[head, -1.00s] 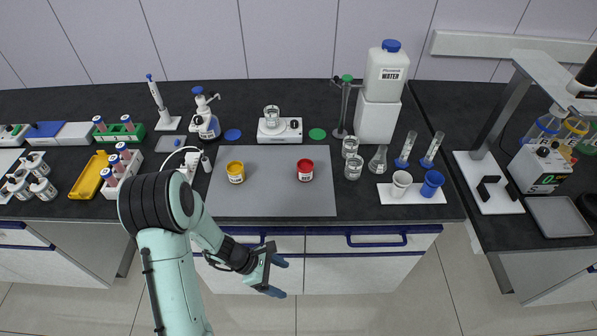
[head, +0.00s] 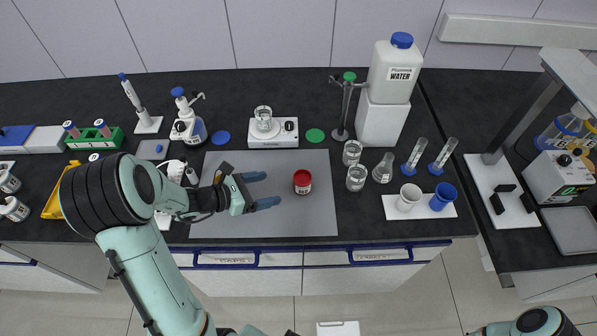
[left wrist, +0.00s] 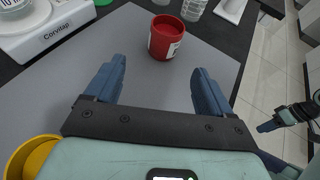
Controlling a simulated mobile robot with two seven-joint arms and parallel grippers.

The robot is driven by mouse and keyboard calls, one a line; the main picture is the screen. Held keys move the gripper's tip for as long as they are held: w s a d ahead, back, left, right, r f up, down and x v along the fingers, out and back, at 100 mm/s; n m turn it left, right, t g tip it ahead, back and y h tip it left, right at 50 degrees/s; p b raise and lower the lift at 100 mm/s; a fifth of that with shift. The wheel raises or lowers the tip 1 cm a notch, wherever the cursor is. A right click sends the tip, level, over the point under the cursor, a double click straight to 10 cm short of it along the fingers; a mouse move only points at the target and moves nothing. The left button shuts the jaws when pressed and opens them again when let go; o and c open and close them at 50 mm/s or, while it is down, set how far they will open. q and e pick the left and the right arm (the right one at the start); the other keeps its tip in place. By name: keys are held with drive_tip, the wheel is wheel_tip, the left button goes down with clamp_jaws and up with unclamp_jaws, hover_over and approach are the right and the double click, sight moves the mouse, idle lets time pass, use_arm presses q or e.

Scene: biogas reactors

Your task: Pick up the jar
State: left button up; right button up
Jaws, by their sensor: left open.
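A red jar (head: 302,182) with a white label stands upright on the grey mat (head: 318,222); it also shows in the left wrist view (left wrist: 163,42). My left gripper (head: 264,190) is open and empty, low over the mat, left of the red jar. Its two blue fingers point towards the jar, which is beyond the fingertips and apart from them, as the left wrist view (left wrist: 160,72) shows. A yellow jar (left wrist: 30,160) is partly visible beside the gripper's base; my arm hides it in the head view. My right gripper (left wrist: 268,126) is small at the right of the wrist view.
A stirrer (head: 273,133) with a beaker stands behind the mat. Glass beakers (head: 355,178), a flask (head: 383,168) and a white tray (head: 420,207) with cups are to the right. A white water canister (head: 392,75) stands behind. The mat right of the jar is clear.

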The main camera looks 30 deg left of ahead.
use_arm(q)
approach(305, 181)
drive_tip(key=w+d, duration=0.2)
drive_tip(key=shift+w+d, duration=0.15)
drive_tip(key=shift+d, duration=0.25)
drive_tip(key=p+x, duration=0.1)
drive_tip(key=x, duration=0.4)
drive_tip(key=shift+w+d, duration=0.15)
drive_tip(key=shift+d, duration=0.05)
use_arm(e)
drive_tip(key=shift+w+d+r, duration=0.1)
drive_tip(key=shift+w+r, duration=0.2)
drive_tip(key=shift+r, duration=0.2)
drive_tip(key=shift+w+r, duration=0.25)
drive_tip(key=shift+r, duration=0.2)
use_arm(q)
drive_tip(key=shift+r, duration=0.1)
drive_tip(key=c, duration=1.1)
drive_tip(key=shift+c, duration=0.2)
